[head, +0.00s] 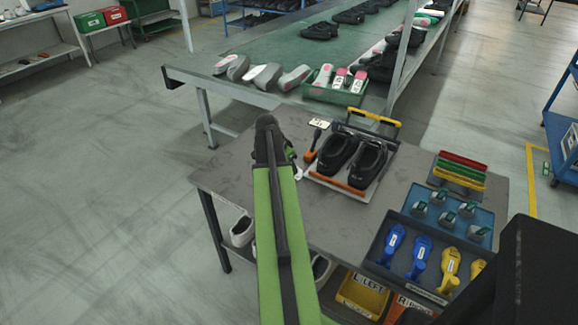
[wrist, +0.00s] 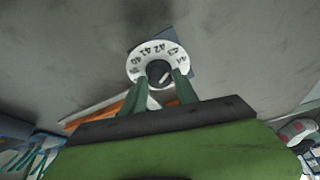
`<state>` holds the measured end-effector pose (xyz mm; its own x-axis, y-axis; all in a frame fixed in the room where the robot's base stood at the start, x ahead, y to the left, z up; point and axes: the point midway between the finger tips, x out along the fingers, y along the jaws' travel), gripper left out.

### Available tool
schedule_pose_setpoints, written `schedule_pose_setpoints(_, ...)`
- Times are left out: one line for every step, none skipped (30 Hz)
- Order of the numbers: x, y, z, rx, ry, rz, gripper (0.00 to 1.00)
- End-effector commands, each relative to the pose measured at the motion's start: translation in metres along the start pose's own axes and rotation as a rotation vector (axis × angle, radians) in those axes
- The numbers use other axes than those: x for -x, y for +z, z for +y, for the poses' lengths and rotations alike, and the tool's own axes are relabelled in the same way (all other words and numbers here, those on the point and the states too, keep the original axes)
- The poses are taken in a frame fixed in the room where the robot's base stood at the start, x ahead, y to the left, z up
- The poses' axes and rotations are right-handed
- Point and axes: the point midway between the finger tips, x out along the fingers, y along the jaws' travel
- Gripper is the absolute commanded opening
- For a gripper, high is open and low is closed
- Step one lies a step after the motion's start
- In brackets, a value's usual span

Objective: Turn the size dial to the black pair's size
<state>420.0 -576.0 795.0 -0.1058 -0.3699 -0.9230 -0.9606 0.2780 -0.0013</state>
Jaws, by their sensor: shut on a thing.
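The size dial (wrist: 148,56) is a white ring with black numbers in the low forties on a dark square plate, seen in the wrist view. Its dark centre knob (wrist: 157,71) has a pale mark; which number it points to is not clear. My gripper's (wrist: 160,82) two green fingers are shut on the knob. In the head view my gripper (head: 290,153) is mostly hidden by my arm at the bench's left part, and the dial is largely hidden there. The black pair (head: 352,160) stands on a board right of my arm; its size is not readable.
An orange bar (head: 336,182) lies before the shoes, an orange-handled tool (head: 312,146) to their left, and a small label card (head: 320,123) behind. Blue trays (head: 378,248) with blue and yellow tools fill the bench's right. A green conveyor table (head: 250,92) stands behind.

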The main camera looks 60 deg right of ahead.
Motion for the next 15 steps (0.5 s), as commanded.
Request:
schedule_pose_setpoints(0.0002, 0.0013, 0.0026, 0.038, -0.016, -0.001, 0.00)
schedule_pose_setpoints(0.0002, 0.0014, 0.0029, 0.064, -0.026, -0.002, 0.00)
schedule_pose_setpoints(0.0002, 0.0015, 0.0029, 0.098, -0.040, -0.002, 0.00)
schedule_pose_setpoints(0.0001, 0.0014, 0.0029, 0.123, -0.051, -0.002, 0.00)
schedule_pose_setpoints(0.0001, 0.0013, 0.0032, 0.148, -0.061, -0.002, 0.00)
schedule_pose_setpoints(0.0000, 0.0012, 0.0035, 0.179, -0.073, -0.003, 0.00)
schedule_pose_setpoints(-0.0001, 0.0011, 0.0035, 0.202, -0.084, -0.003, 0.00)
schedule_pose_setpoints(-0.0001, 0.0010, 0.0036, 0.224, -0.093, -0.003, 0.00)
schedule_pose_setpoints(-0.0002, 0.0010, 0.0039, 0.253, -0.104, -0.003, 0.00)
schedule_pose_setpoints(-0.0002, 0.0010, 0.0039, 0.274, -0.112, -0.003, 0.00)
schedule_pose_setpoints(-0.0002, 0.0011, 0.0037, 0.293, -0.121, -0.004, 0.00)
schedule_pose_setpoints(-0.0002, 0.0010, 0.0037, 0.319, -0.131, -0.003, 0.00)
schedule_pose_setpoints(-0.0002, 0.0010, 0.0038, 0.336, -0.138, -0.003, 0.00)
schedule_pose_setpoints(-0.0003, 0.0011, 0.0039, 0.353, -0.145, -0.004, 0.00)
schedule_pose_setpoints(-0.0003, 0.0012, 0.0039, 0.374, -0.154, -0.005, 0.00)
